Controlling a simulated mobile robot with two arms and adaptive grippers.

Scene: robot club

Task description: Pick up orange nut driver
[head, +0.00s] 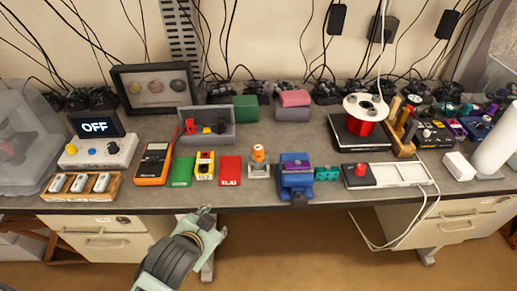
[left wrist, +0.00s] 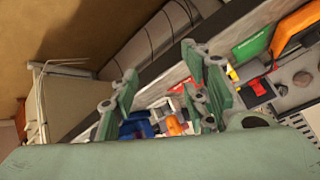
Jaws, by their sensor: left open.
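The orange nut driver (head: 258,153) appears to be the small orange-topped piece standing upright in a grey-white holder (head: 260,171) near the front edge of the bench. In the left wrist view the orange piece (left wrist: 175,126) shows low between my finger pads, partly hidden by the gripper. My left gripper (head: 206,211) is open and empty, in front of the bench edge, to the left of the orange piece and apart from it. It also shows in the left wrist view (left wrist: 160,88) with its fingers spread. My right gripper is not in view.
Left of the holder lie a red box (head: 230,170), a yellow device (head: 204,166), a green box (head: 181,172) and an orange multimeter (head: 153,164). A blue vise (head: 296,180) stands close on its right. Drawers (head: 104,246) are under the bench (head: 330,203).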

